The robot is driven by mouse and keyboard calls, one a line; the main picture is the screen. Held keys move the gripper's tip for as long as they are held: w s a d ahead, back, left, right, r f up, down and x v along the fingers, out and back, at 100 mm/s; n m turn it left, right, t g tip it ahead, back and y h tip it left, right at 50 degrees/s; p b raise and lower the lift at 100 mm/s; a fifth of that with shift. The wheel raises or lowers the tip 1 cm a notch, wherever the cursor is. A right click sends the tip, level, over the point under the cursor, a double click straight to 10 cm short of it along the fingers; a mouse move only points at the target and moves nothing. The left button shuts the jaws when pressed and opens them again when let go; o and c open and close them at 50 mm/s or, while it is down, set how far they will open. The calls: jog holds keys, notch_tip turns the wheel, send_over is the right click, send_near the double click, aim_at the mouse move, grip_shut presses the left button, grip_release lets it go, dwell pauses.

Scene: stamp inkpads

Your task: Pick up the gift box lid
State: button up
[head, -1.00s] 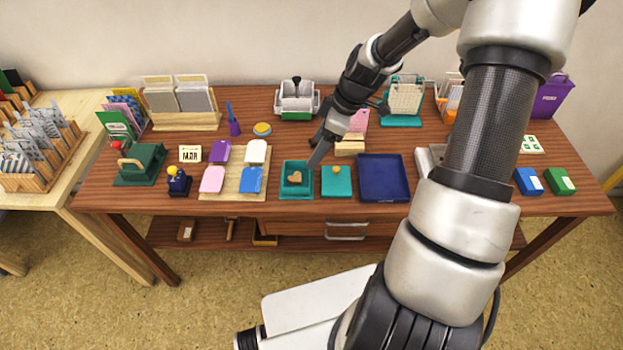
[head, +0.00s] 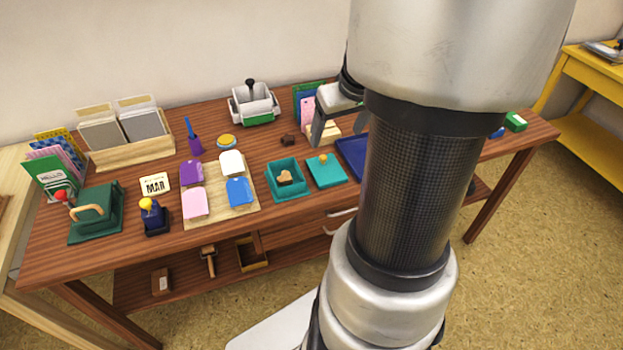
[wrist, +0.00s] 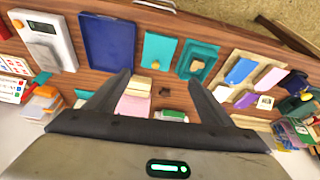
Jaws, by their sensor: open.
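The gift box lid (head: 327,175) is a flat teal square with a small yellow knob, lying on the wooden table. It also shows in the wrist view (wrist: 161,47), beyond my fingertips. The open teal gift box (head: 272,187) stands just left of it in the head view, with a tan heart-shaped piece (head: 285,178) inside. My gripper (wrist: 159,77) is open with nothing between its fingers, above the table and apart from the lid. In the head view my arm hides much of the gripper.
A navy tray (wrist: 108,42) lies beside the lid. A wooden board (head: 219,205) with coloured pads is on the box's other side. A small brown block (head: 288,140) and a pink card in a wooden holder (wrist: 138,90) are near my gripper. Bare table shows between them.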

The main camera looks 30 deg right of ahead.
jog(key=m, duration=0.1)
jog(key=b, duration=0.3)
send_near(326, 169)
jog(key=shift+x, duration=1.2)
jog(key=b+x, duration=0.1)
jog(key=x, duration=0.3)
jog(key=shift+f+b, duration=0.25)
jog(key=shift+b, duration=0.15)
jog(key=shift+w+f, duration=0.25)
jog(key=shift+f, duration=0.1)
